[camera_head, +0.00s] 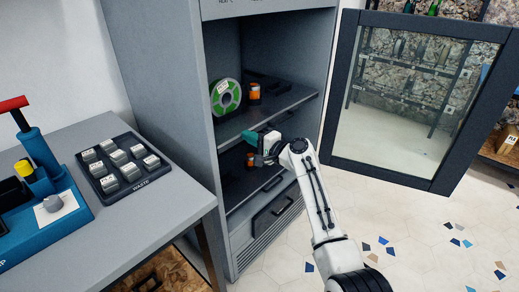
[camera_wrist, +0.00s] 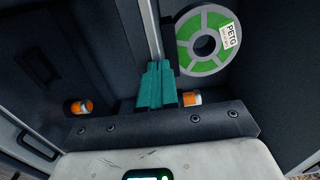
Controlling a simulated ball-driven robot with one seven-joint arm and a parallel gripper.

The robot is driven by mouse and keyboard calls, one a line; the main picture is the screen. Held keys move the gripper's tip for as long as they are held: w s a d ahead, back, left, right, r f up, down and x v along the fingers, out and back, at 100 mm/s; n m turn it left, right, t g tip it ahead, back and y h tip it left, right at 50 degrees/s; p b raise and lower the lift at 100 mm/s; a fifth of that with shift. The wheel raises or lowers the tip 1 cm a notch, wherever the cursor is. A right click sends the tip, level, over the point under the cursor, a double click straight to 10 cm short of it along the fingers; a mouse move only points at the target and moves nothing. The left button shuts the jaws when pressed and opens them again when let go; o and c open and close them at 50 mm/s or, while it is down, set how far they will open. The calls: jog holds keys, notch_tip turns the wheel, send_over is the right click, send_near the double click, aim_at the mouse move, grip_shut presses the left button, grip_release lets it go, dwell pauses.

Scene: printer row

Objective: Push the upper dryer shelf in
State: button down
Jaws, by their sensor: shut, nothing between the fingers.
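The grey dryer cabinet (camera_head: 168,75) stands open, its glass door swung to the right. Its upper shelf (camera_head: 285,104) carries a green spool (camera_head: 219,108) and an orange-and-white canister (camera_head: 254,93). My gripper (camera_head: 250,136) is shut and empty, with its teal fingertips at the front edge of the upper shelf. I cannot tell whether they touch it. In the wrist view the shut fingers (camera_wrist: 157,82) point along a pale shelf edge, beside the spool marked PETG (camera_wrist: 187,30). My wrist hides part of the lower shelf.
The open door (camera_head: 395,100) stands right of my arm. A lower shelf (camera_head: 240,192) holds another orange item (camera_head: 250,160), above a drawer (camera_head: 277,212). Floor is clear at right.

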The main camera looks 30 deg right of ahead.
jog(key=b+x, duration=0.1)
jog(key=x, duration=0.2)
jog(key=shift+a+r+b, duration=0.1)
jog(key=shift+r+b, duration=0.05)
jog(key=shift+b, duration=0.15)
jog(key=shift+w+r, duration=0.1)
jog(key=shift+r, duration=0.1)
